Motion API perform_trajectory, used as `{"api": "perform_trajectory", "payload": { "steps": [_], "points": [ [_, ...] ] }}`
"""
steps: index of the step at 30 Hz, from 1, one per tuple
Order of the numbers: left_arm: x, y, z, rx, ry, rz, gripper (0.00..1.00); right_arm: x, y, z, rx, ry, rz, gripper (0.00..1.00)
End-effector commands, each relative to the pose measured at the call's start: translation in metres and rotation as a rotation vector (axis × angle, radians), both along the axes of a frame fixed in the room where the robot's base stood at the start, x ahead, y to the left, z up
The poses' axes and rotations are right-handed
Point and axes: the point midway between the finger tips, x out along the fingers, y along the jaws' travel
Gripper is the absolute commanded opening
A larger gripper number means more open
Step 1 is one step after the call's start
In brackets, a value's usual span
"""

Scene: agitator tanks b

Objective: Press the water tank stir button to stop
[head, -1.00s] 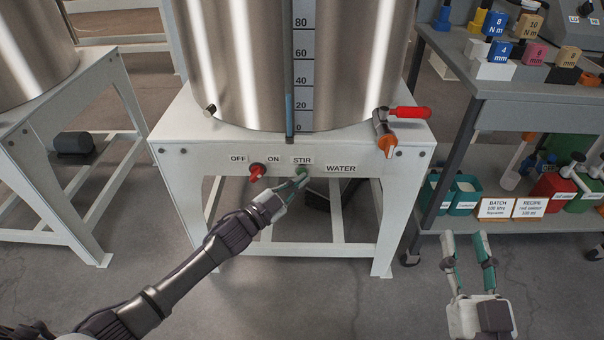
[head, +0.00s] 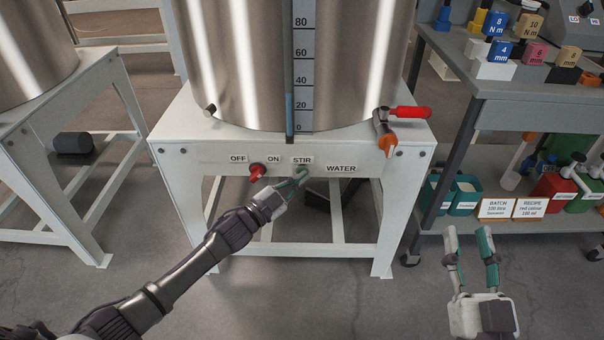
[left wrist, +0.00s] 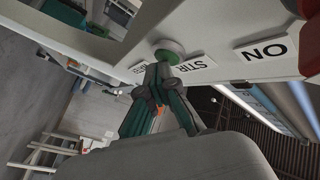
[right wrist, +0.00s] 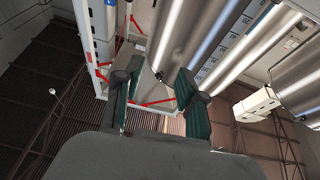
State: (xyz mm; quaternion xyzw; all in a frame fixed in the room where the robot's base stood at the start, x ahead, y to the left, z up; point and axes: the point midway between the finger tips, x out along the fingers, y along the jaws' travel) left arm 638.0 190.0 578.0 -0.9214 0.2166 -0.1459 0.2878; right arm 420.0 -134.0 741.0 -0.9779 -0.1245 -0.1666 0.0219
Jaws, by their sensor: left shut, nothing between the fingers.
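The green stir button (head: 301,171) is on the front rail of the white tank stand, below the STIR label (head: 302,160). In the left wrist view the round button (left wrist: 168,52) sits just beyond my left fingertips. My left gripper (head: 304,178) is shut and empty, with its tips at the button's lower edge; I cannot tell whether they touch it. The steel water tank (head: 245,70) stands above. My right gripper (head: 467,236) is open and empty, low at the right, away from the stand.
A red switch (head: 257,170) between OFF and ON is close to the left of the button. A red-handled valve (head: 400,115) is on the stand's right. A grey shelf cart (head: 500,85) with bottles and signs stands at the right. Floor in front is clear.

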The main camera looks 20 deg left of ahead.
Motion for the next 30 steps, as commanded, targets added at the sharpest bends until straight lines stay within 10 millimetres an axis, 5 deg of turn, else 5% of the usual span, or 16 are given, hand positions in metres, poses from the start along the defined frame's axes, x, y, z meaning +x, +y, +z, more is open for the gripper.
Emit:
{"api": "perform_trajectory", "payload": {
  "steps": [30],
  "points": [
    [-0.017,-0.005,0.000,0.000,0.000,0.001,0.00,0.006,-0.005,-0.047,-0.072,0.273,-0.017,0.40]
  ]
}}
